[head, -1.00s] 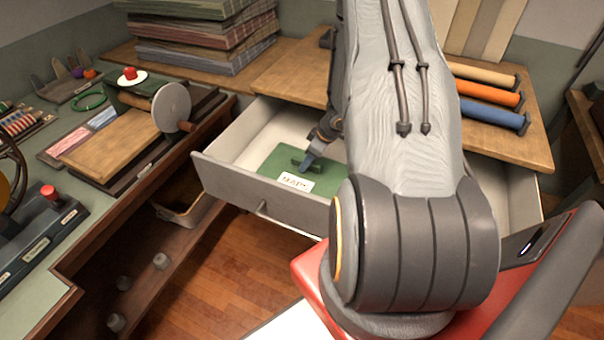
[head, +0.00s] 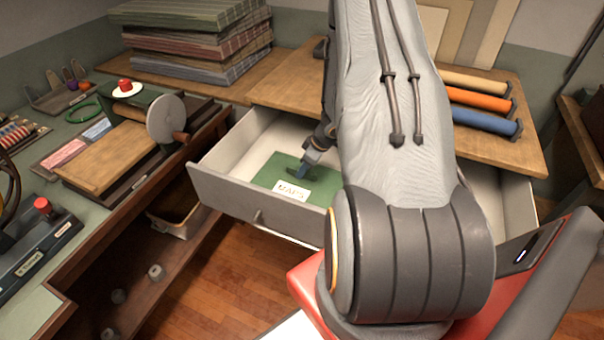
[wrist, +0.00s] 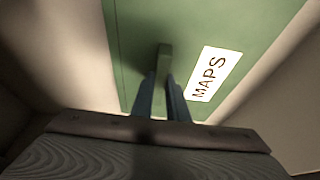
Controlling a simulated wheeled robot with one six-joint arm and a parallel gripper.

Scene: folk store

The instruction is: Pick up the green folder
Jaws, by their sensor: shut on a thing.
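The green folder (head: 270,176) lies in the open drawer, with a white "MAPS" label facing up. In the wrist view the folder (wrist: 215,25) fills the upper middle and has a raised grip on its face. My gripper (wrist: 163,75) is shut on that grip, its two blue-grey fingers on either side of it. In the head view my gripper (head: 299,172) is over the folder beside the label. My arm hides the folder's right end there. I cannot tell whether the folder is clear of the drawer floor.
The grey drawer (head: 225,193) stands open, its walls close around the folder. A wooden counter (head: 285,78) with blue, orange and cream rolls is behind. A green workbench (head: 40,215) with tools is at left.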

